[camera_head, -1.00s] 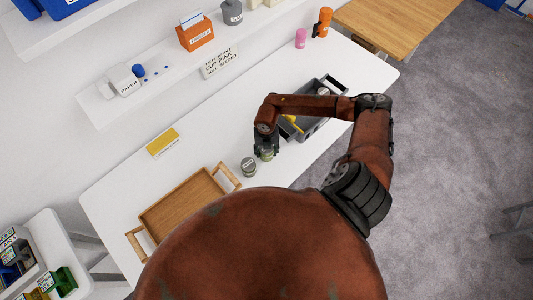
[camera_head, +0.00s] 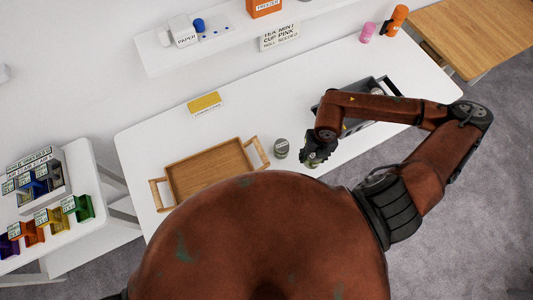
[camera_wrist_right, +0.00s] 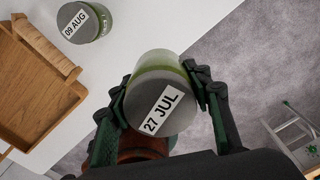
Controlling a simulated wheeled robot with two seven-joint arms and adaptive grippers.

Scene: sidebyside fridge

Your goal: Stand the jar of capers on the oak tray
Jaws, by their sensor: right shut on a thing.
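My right gripper (camera_wrist_right: 168,108) is shut on a jar (camera_wrist_right: 160,72) with greenish contents and a grey lid labelled "27 JUL". In the head view my right gripper (camera_head: 318,152) is near the table's front edge, and the held jar (camera_head: 311,164) shows partly below it. A similar jar (camera_wrist_right: 84,22), with a lid reading "09 AUG", stands on the white table between the gripper and the tray; it also shows in the head view (camera_head: 281,148). The oak tray (camera_head: 168,178) is left of both jars, and the part I see is empty. My left gripper is not in view.
A grey crate (camera_head: 388,84) is partly hidden behind my right arm. A yellow sign (camera_head: 205,103) stands behind the tray on the white table (camera_head: 150,140). Coloured bins (camera_head: 78,208) are on a side table at left. A wall shelf (camera_head: 220,45) runs along the back.

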